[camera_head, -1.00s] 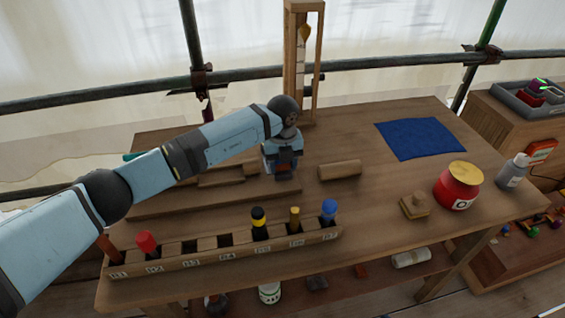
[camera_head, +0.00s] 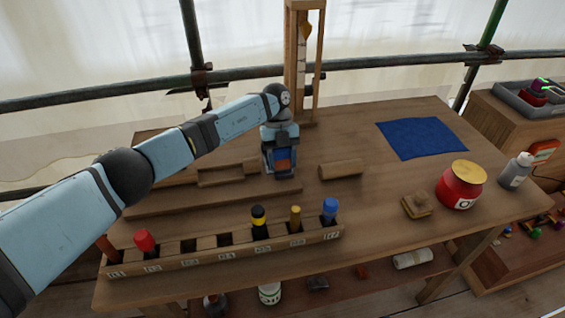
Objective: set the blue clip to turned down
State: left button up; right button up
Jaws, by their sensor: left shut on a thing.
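My left gripper (camera_head: 283,173) reaches over the bench from the left and points down beside the low wooden fixture (camera_head: 222,174). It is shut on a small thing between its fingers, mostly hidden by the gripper. Blue and orange-brown patches show there; the blue one seems to be the blue clip (camera_head: 269,157), but its shape and which way it is turned cannot be made out. My right gripper is not in view.
A numbered wooden rack (camera_head: 225,256) with coloured-top tools runs along the front of the bench. A wooden cylinder (camera_head: 341,169) lies right of the gripper. A tall wooden frame (camera_head: 289,60) stands behind. A blue cloth (camera_head: 420,138) and a red jar (camera_head: 461,187) are at right.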

pick_arm(q)
jog(key=shift+w+f+g+h+b, duration=0.1)
jog(key=shift+w+g+h+b, duration=0.15)
jog(key=shift+g+b, duration=0.45)
jog(key=shift+a, duration=0.1)
jog(key=o, duration=0.9)
